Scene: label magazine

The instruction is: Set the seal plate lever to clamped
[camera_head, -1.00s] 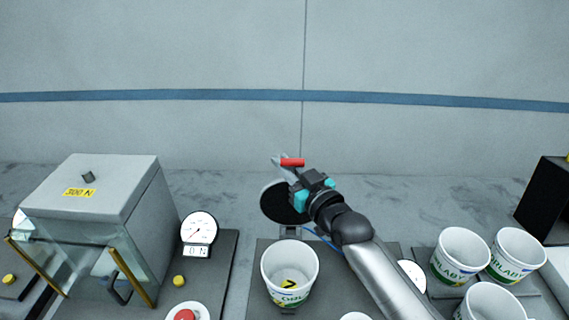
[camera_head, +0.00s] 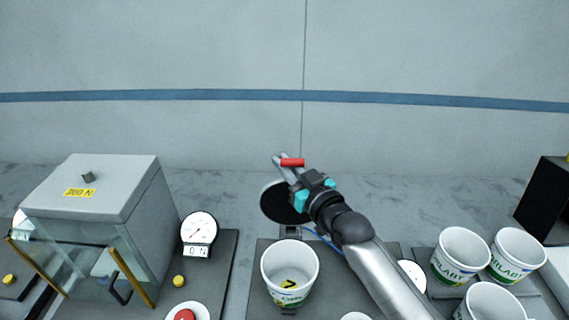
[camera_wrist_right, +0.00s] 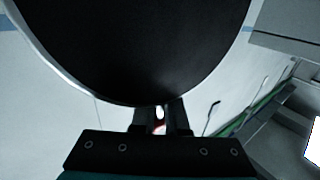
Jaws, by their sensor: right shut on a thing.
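The seal plate is a round black disc (camera_head: 280,203), raised and tilted behind the white tub (camera_head: 289,268). Its lever has a red grip (camera_head: 292,162) at the end of a grey bar. My right gripper (camera_head: 297,176) is at the lever, with the red grip just beyond its fingertips. In the right wrist view, the dark underside of the seal plate (camera_wrist_right: 140,45) fills the upper part. There my right gripper (camera_wrist_right: 161,112) is shut on a small part of the lever, mostly hidden between the fingers. My left gripper is out of view.
A grey box (camera_head: 105,190) with a glass front stands at the left, beside a round gauge (camera_head: 198,229) and a red button (camera_head: 184,315). Several white tubs (camera_head: 460,256) stand at the right. A black box (camera_head: 545,200) is at the far right.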

